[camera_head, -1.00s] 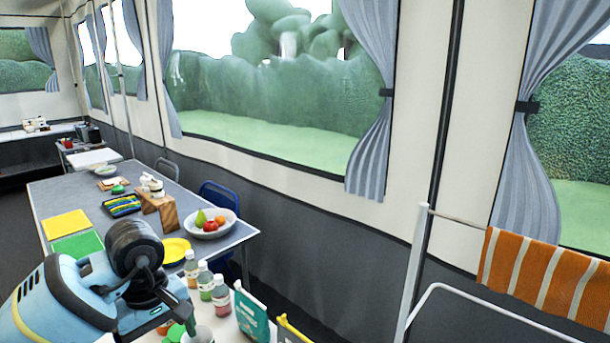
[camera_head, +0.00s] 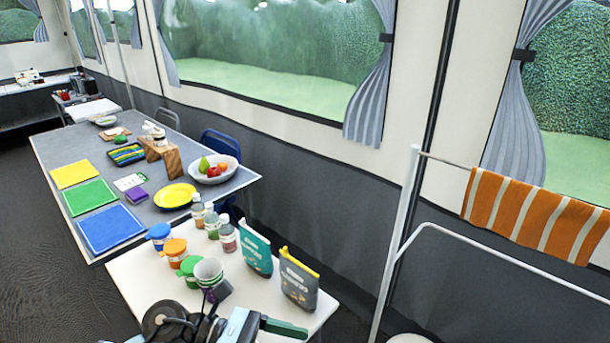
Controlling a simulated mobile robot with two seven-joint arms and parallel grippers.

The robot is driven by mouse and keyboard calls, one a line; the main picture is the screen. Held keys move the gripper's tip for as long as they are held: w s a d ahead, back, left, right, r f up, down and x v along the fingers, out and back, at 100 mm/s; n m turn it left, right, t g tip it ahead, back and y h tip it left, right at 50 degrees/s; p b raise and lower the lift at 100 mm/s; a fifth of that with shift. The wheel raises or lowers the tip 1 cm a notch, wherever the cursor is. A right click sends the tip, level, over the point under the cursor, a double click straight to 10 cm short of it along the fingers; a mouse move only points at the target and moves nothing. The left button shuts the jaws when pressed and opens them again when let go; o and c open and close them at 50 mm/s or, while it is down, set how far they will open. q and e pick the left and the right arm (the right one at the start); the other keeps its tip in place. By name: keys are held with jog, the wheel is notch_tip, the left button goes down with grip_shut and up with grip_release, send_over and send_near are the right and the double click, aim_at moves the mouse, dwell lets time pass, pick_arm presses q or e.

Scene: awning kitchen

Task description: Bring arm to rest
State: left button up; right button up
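Part of my own arm (camera_head: 205,326), black and light blue, shows at the bottom edge of the head view, in front of the near white table (camera_head: 130,275). I cannot tell for sure which arm it belongs to. No gripper fingertips can be made out, and no object is seen held. A dark green piece (camera_head: 285,328) shows beside the light blue link; what it is part of is unclear.
The white table holds jars with blue (camera_head: 159,235), orange (camera_head: 174,251) and green lids, a white cup (camera_head: 208,273), bottles, a teal pouch (camera_head: 256,251) and a grey pouch (camera_head: 298,283). Beyond it stands a grey table (camera_head: 62,155). A towel rack (camera_head: 400,225) stands right.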

pick_arm(q)
jog(key=s+a+f+m+t+y+p, duration=0.1)
jog(key=a+f+m+t+y, duration=0.65)
jog(key=m, duration=0.85)
jog(key=s+a+f+m+t+y+p, duration=0.15)
jog(key=a+f+m+t, duration=0.3)
jog(key=m+t, duration=0.9)
jog(key=s+a+f+n+g+y, duration=0.2)
jog(key=s+f+n+g, duration=0.2)
jog(key=s+f, duration=0.3)
jog(key=s+a+f+n+g+y, duration=0.3)
jog(key=s+f, duration=0.4)
jog(key=s, duration=0.3)
jog(key=n+g, duration=0.1)
jog(key=g, duration=0.1)
jog(key=shift+s+a+g, duration=0.15)
jog(key=shift+g, duration=0.15)
pick_arm(e)
jog(key=shift+t, duration=0.4)
jog(key=w+r, duration=0.2)
jog(key=r, duration=0.1)
jog(key=shift+w+d+r, duration=0.15)
jog(key=shift+r, duration=0.05)
